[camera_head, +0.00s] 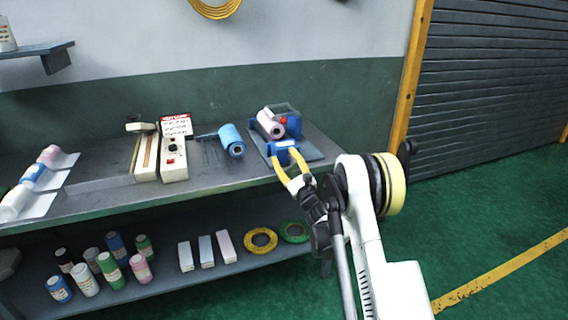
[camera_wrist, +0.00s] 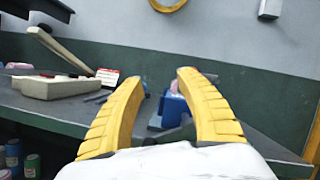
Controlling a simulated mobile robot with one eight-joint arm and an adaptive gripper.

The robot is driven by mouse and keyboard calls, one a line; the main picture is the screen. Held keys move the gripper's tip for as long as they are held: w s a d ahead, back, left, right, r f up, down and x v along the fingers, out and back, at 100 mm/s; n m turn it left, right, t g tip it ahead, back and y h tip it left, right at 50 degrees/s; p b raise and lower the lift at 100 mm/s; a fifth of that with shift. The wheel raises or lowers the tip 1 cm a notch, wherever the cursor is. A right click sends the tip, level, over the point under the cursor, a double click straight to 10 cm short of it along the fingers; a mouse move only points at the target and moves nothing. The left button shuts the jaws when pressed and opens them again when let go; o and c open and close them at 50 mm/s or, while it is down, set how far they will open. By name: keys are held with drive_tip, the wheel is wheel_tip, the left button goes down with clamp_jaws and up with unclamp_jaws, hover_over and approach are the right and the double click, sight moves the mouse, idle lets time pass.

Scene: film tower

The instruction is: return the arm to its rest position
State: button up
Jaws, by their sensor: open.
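My gripper (camera_head: 290,163) has yellow fingers and is at the front right edge of the bench (camera_head: 90,209). In the wrist view my gripper (camera_wrist: 157,85) shows its two fingers spread apart with nothing held between them. Beyond the fingers stands a blue dispenser (camera_head: 290,146) on a grey plate, with a pink roll (camera_head: 270,124) in it. The blue dispenser also shows between the fingers in the wrist view (camera_wrist: 172,108), partly hidden by the right finger. My white arm stands to the right of the bench in the head view.
A blue roll (camera_head: 231,139) and a beige sealer (camera_head: 173,160) stand left of the dispenser. Several rolls lie at the bench's left end. The lower shelf holds bottles, boxes and tape rings (camera_head: 260,240). The green floor (camera_head: 480,215) at right is clear, before a shutter (camera_head: 490,85).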

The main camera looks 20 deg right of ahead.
idle(0.3)
drive_tip(key=s+a+r+n+g+y, duration=0.4)
drive_tip(key=s+a+r+n+y, duration=0.1)
drive_tip(key=a+r+n, duration=0.65)
drive_tip(key=s+a+r+n+g, duration=0.1)
drive_tip(key=s+a+n+g, duration=0.4)
drive_tip(key=s+a+n, duration=0.4)
drive_tip(key=s+f+n+g+h, duration=0.1)
drive_tip(key=s+f+n+g, duration=0.1)
drive_tip(key=s, duration=0.7)
drive_tip(key=s+f+n+g+h, duration=0.2)
drive_tip(key=s+n, duration=0.1)
drive_tip(key=s, duration=0.6)
drive_tip(key=s+d+f+n+g+h, duration=0.1)
drive_tip(key=s+d+f+n+h, duration=0.1)
drive_tip(key=s, duration=0.6)
drive_tip(key=s+d+f+n+g+h, duration=0.1)
drive_tip(key=s+d+f+n+h, duration=0.1)
drive_tip(key=s+d, duration=0.4)
wheel_tip(320, 180, down, 2)
drive_tip(key=shift+s+f+n+h, duration=0.3)
drive_tip(key=shift+s+h, duration=0.2)
drive_tip(key=shift+s, duration=0.35)
drive_tip(key=shift+a, duration=0.1)
